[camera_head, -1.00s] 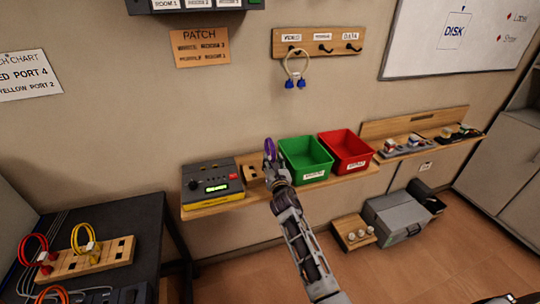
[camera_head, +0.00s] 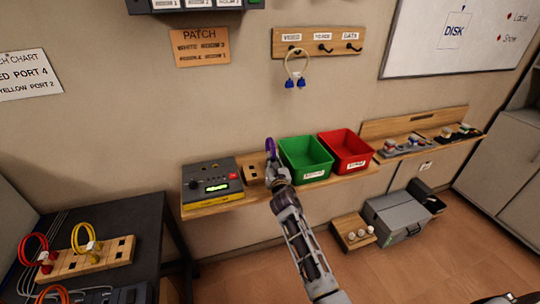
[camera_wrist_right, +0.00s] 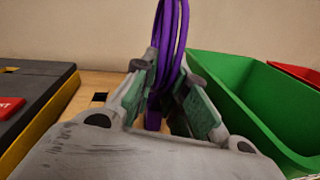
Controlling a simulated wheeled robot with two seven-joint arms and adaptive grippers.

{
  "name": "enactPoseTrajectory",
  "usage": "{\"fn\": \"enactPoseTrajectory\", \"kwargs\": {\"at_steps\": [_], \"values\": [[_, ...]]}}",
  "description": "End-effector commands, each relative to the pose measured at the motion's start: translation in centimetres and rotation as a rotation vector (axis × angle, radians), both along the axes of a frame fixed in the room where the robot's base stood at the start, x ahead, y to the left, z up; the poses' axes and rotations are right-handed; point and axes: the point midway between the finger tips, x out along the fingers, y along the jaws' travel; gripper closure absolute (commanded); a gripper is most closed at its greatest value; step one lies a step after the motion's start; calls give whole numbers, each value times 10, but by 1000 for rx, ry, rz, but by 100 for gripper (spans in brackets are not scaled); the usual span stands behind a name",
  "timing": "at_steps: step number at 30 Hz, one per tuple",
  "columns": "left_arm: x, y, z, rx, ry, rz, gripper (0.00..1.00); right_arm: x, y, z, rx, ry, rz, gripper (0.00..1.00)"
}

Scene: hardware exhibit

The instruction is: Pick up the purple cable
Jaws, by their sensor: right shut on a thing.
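The purple cable (camera_head: 270,147) stands upright as a loop above the wall shelf, between the tester box and the green bin. It also shows in the right wrist view (camera_wrist_right: 171,40), where its strands run down between my fingers. My right gripper (camera_head: 273,171) is shut on the purple cable, and it also fills the lower middle of the right wrist view (camera_wrist_right: 160,100). The cable's lower end is partly hidden by the fingers. A wooden block with dark holes (camera_head: 251,171) sits just left of the gripper. My left gripper is not in view.
A tester box (camera_head: 212,176) stands at the shelf's left end. A green bin (camera_head: 306,158) and a red bin (camera_head: 345,150) stand to the right. A dark table (camera_head: 140,213) is at lower left.

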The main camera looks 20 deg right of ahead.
Motion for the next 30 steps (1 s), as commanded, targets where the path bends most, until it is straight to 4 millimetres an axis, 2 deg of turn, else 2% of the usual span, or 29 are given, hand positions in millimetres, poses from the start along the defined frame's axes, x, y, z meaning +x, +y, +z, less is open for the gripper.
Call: {"fn": "enactPoseTrajectory", "kwargs": {"at_steps": [8,14,20,30], "values": [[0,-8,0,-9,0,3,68,0,-1,1,-1,0,-1,100],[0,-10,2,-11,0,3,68,0,0,10,-1,-2,1,100],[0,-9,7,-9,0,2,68,0,0,26,-3,-3,0,100],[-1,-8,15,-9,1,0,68,1,-1,69,-1,-4,0,100]]}}
